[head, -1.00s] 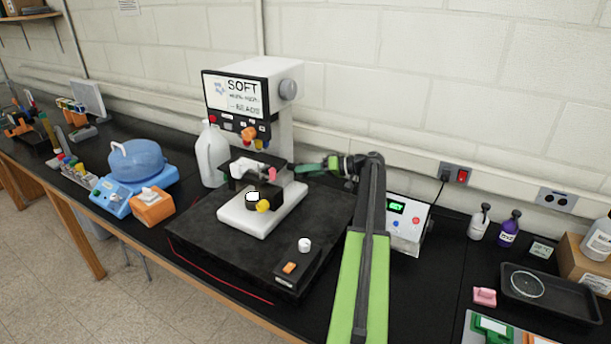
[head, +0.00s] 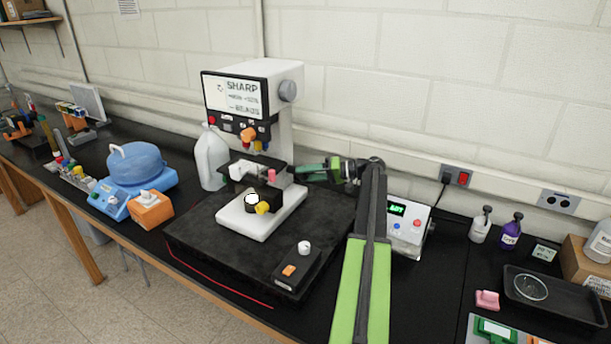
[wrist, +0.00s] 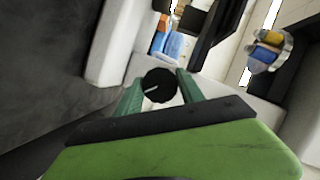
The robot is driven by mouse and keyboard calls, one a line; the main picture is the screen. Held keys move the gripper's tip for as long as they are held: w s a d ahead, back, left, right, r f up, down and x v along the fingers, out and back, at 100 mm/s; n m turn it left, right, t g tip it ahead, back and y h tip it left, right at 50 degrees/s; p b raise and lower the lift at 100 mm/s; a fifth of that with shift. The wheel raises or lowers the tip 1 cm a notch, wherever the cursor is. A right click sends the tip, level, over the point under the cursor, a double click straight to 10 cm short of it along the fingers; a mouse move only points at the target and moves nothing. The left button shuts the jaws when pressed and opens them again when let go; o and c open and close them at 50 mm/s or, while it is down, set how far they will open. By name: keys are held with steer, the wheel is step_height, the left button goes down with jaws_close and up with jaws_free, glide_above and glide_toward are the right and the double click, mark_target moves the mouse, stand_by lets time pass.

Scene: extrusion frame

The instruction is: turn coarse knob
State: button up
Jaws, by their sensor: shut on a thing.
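The microscope (head: 276,130) stands on a dark slab with a white foot, and its screen (head: 236,95) reads "SHARP". The coarse knob (wrist: 160,85) is a round black knob with a white line on its face, seen in the wrist view. It sits between the two green fingers of my gripper (wrist: 161,88), which is shut on it. In the head view my gripper (head: 297,171) reaches in from the right at the microscope's side. I cannot make out the knob there.
A control box (head: 408,222) with a lit green display stands right of my arm. A white jug (head: 211,158) and a blue centrifuge-like device (head: 140,165) are to the left. A small box with a white knob (head: 304,247) lies in front. A black tray (head: 550,292) is at right.

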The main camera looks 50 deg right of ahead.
steer(key=o, duration=1.3)
steer(key=shift+o, duration=0.2)
steer(key=p+v, duration=0.3)
steer(key=v, duration=1.4)
steer(key=shift+s+d+p, duration=0.2)
steer(key=shift+s+p, duration=0.05)
steer(key=shift+p, duration=0.05)
